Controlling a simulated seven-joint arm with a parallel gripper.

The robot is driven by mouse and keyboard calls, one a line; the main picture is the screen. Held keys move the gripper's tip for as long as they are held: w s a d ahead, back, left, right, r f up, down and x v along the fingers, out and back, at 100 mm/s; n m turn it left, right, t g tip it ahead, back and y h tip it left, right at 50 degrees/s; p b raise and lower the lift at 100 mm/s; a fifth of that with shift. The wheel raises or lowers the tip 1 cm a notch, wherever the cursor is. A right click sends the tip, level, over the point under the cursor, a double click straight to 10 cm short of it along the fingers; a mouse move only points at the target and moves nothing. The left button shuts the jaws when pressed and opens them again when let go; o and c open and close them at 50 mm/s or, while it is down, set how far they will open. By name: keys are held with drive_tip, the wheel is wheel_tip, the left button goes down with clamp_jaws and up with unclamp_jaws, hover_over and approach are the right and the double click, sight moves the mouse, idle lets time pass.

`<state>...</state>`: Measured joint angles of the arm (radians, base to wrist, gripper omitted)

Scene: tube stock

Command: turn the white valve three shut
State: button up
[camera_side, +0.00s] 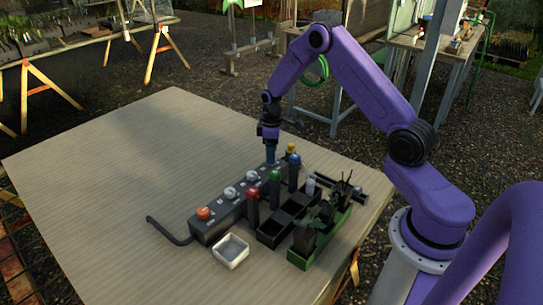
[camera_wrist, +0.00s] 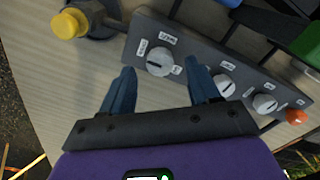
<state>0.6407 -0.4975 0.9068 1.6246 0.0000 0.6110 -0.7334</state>
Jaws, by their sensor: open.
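A grey valve box (camera_side: 240,200) lies on the table with a row of white knobs and an orange knob (camera_side: 203,212) at its near end. In the wrist view three white knobs show: one nearest my gripper (camera_wrist: 160,62), a middle one (camera_wrist: 224,86) and one beside the orange end (camera_wrist: 265,103). Small labels stand by them, too small to read, so I cannot tell which is three. My gripper (camera_wrist: 162,66) is open, its blue fingers on either side of the first knob; contact cannot be told. In the side view my gripper (camera_side: 270,157) hides that far knob.
A yellow knob (camera_wrist: 68,24) sits beyond the box's far end. Upright red (camera_side: 253,206), green (camera_side: 275,187) and blue (camera_side: 294,172) handled tools stand beside the box. A black crate (camera_side: 270,239), a green plant tray (camera_side: 325,245) and a white dish (camera_side: 231,250) are near. The table's left is clear.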

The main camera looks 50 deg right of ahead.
drive_tip(key=shift+f, duration=1.1)
drive_tip(key=c, duration=1)
drive_tip(key=shift+c, duration=0.2)
